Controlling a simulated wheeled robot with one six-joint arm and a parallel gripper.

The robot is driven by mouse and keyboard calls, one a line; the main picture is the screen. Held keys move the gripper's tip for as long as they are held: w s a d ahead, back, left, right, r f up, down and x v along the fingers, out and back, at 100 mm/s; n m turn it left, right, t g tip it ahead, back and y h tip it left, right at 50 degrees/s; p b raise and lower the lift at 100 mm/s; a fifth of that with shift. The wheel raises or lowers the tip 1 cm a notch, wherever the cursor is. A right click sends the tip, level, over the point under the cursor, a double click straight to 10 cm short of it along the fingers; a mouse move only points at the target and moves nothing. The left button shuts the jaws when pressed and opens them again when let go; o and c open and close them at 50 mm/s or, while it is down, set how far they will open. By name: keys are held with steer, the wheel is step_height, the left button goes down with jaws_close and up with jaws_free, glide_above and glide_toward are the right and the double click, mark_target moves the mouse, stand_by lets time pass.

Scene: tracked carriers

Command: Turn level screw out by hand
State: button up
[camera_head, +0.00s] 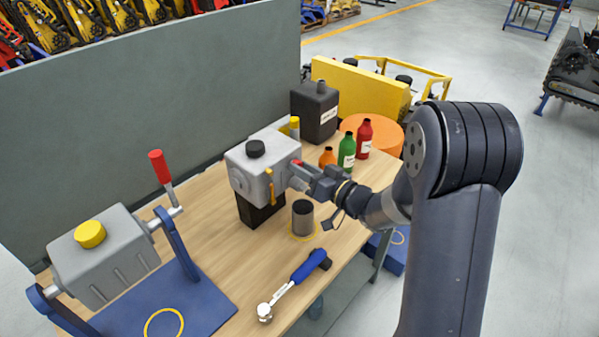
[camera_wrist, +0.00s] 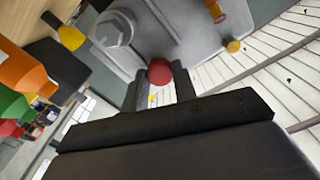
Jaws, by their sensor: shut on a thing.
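A grey gearbox housing (camera_head: 262,170) with a black cap sits on a black block (camera_head: 259,212) on the workbench. It fills the upper part of the wrist view (camera_wrist: 190,25). The level screw shows as a red head (camera_wrist: 159,71) on the housing's side. My gripper (camera_head: 303,170) reaches in from the right, and its fingers (camera_wrist: 158,92) are shut on the red screw head. The screw's thread is hidden.
A grey cup (camera_head: 303,220) stands below my gripper. Orange, green (camera_head: 347,151) and red bottles and a black canister (camera_head: 315,112) stand behind. A blue-handled wrench (camera_head: 295,283) lies at the front. A second gearbox (camera_head: 105,258) is on a blue stand at left.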

steer(key=n+b, duration=0.6)
steer(key=b, duration=0.1)
steer(key=shift+f, duration=0.3)
steer(key=shift+r+n+b, duration=0.1)
steer(key=shift+n+b, duration=0.6)
steer(key=shift+n, duration=0.2)
steer(key=shift+r, duration=0.25)
steer(key=shift+f, duration=0.1)
steer(key=n+b, duration=0.2)
steer(key=shift+f+b, duration=0.2)
steer(key=shift+b, duration=0.15)
steer(key=n+b, duration=0.5)
steer(key=shift+n+b, duration=0.3)
steer(key=shift+b, duration=0.1)
steer(key=shift+r+n+b, duration=0.1)
steer(key=shift+n+b, duration=0.75)
steer(key=shift+n, duration=0.15)
steer(key=shift+r+n, duration=0.2)
steer(key=shift+n, duration=0.1)
